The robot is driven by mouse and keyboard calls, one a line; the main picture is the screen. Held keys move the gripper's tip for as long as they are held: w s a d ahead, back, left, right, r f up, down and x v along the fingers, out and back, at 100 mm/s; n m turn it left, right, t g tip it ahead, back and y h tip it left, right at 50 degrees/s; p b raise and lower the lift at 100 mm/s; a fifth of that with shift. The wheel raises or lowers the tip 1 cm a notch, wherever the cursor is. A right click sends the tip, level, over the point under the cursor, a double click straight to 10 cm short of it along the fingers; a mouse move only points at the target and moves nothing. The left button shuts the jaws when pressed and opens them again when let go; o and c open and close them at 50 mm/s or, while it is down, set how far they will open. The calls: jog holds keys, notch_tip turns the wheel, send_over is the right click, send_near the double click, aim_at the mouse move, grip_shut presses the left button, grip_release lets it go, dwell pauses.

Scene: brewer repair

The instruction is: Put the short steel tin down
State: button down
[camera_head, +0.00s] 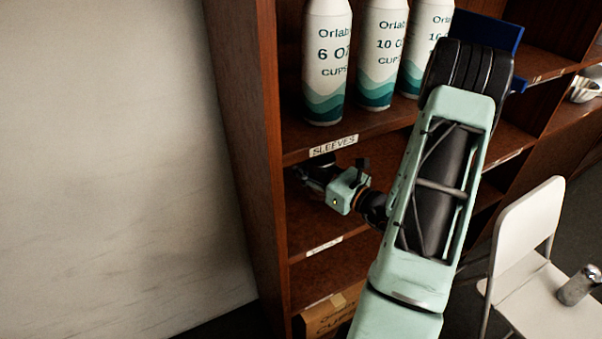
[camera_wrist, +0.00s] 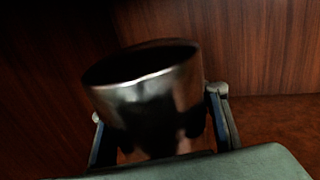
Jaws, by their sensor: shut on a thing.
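The short steel tin (camera_wrist: 150,95) fills the middle of the wrist view, shiny and open at its dark top, tilted a little in the picture. My gripper (camera_wrist: 162,135) is shut on it, with a finger on each side. In the head view my gripper (camera_head: 318,178) reaches into the shelf bay under the "SLEEVES" label. The tin cannot be made out there. The tin's base is hidden in the wrist view, so I cannot tell whether it touches the shelf board.
The brown wooden shelf unit (camera_head: 262,150) surrounds my gripper. Several tall white cup sleeves (camera_head: 327,60) stand on the board above. A cardboard box (camera_head: 325,318) is below. A white folding chair (camera_head: 530,225) holding a metal cylinder (camera_head: 578,286) stands at right.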

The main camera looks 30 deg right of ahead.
jog(key=shift+w+a+f, duration=0.1)
jog(key=shift+w+f, duration=0.15)
jog(key=shift+f, duration=0.8)
jog(key=shift+w+f, duration=0.2)
jog(key=shift+f, duration=0.8)
jog(key=shift+f+b, duration=0.15)
jog(key=shift+b, duration=0.2)
jog(key=c, duration=1)
grip_release()
